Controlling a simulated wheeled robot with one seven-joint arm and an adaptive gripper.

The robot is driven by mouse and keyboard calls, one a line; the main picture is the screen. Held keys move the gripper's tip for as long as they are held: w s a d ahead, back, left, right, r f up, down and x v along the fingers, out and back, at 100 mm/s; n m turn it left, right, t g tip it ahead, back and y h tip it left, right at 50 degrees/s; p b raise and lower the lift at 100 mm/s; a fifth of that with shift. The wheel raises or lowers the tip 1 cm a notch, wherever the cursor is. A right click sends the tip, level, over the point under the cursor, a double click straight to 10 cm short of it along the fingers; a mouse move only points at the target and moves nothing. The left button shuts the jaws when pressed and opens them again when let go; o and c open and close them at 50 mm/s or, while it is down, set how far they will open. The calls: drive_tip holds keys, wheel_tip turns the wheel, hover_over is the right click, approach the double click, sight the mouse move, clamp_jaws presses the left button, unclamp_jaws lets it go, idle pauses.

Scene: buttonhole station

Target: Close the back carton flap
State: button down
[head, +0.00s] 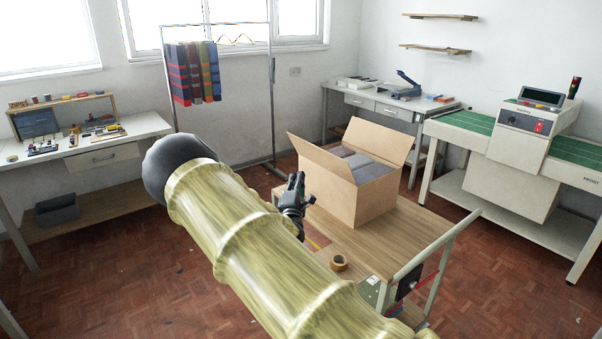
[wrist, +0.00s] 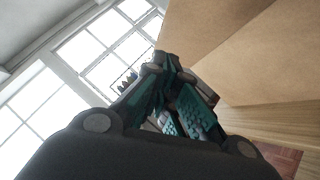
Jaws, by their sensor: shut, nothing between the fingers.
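An open brown carton (head: 368,205) stands on the wooden-topped cart, with folded grey textiles (head: 365,165) inside. Its far flap (head: 382,139) stands up along the back. A nearer left flap (head: 322,160) tilts up and outward. Which one the task calls the back flap is not certain from the picture. My gripper (head: 295,188) is shut and empty, just left of the carton and below the left flap. In the wrist view my gripper's fingers (wrist: 172,72) are together, with the carton's cardboard (wrist: 240,45) close on their right. Contact cannot be told.
The cart top (head: 395,245) carries a tape roll (head: 339,262) in front of the carton. A cart handle (head: 437,245) rises at its right. A garment rack (head: 272,100) stands behind, and a side bench (head: 135,130) is at left.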

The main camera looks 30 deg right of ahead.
drive_tip(key=p, duration=0.2)
approach(308, 144)
drive_tip(key=w+a, duration=0.1)
drive_tip(key=w, duration=0.2)
drive_tip(key=shift+w+d+r+p, duration=0.1)
drive_tip(key=shift+d+r+p, duration=0.15)
drive_tip(key=shift+d, duration=0.35)
drive_tip(key=shift+w+d+r+p, duration=0.1)
drive_tip(key=shift+d+r+p, duration=0.15)
drive_tip(key=shift+d, duration=0.35)
drive_tip(key=shift+d+r+p, duration=0.2)
drive_tip(key=shift+d+p, duration=0.1)
drive_tip(key=shift+d, duration=0.25)
drive_tip(key=shift+d+r, duration=0.1)
drive_tip(key=shift+r, duration=0.05)
